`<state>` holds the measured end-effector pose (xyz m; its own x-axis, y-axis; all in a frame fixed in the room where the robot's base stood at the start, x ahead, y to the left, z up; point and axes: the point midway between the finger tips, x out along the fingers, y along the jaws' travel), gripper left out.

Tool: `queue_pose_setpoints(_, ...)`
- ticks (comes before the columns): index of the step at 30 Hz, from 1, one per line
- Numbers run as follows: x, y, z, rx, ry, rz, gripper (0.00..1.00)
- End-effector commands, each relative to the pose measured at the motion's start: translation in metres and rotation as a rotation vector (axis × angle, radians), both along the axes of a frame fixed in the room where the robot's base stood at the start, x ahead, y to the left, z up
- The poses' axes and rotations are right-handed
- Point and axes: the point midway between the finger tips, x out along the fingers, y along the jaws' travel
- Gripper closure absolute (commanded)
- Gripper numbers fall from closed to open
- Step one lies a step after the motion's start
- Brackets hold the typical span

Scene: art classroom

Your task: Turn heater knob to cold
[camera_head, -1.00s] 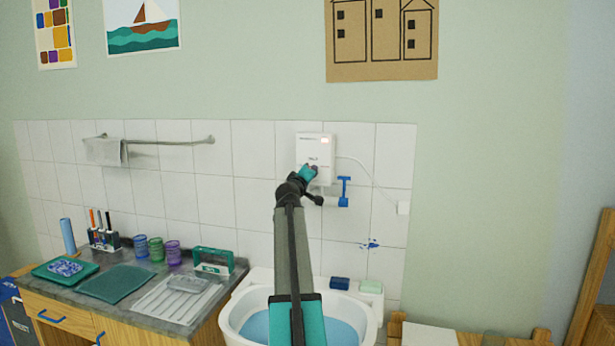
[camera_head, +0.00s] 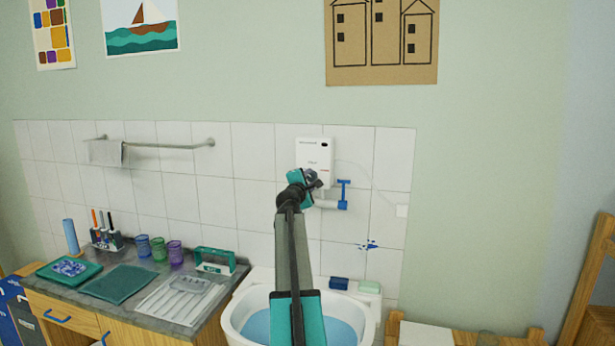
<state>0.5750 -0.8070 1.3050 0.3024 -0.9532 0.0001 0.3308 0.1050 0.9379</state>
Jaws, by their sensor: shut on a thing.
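The white heater (camera_head: 314,149) hangs on the tiled wall above the basin. My gripper (camera_head: 314,181) is at the heater's lower front, shut on the heater knob. The teal and black wrist and the fingers hide the knob, so its pointer and exact angle cannot be seen.
A blue tap handle (camera_head: 343,190) sits close to the right of my gripper. Below is the white basin (camera_head: 229,318) with blue water. The counter (camera_head: 238,270) at left holds cups, brushes and trays. The wall right of the heater is mostly clear.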

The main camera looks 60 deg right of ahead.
Motion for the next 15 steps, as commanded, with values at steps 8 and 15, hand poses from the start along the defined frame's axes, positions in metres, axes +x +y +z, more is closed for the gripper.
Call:
queue_pose_setpoints(8,-0.0063,-0.0038,0.0029,-0.051,0.168,-0.011,0.9)
queue_pose_setpoints(15,-0.0063,-0.0039,0.0018,-0.07,0.226,-0.012,0.9)
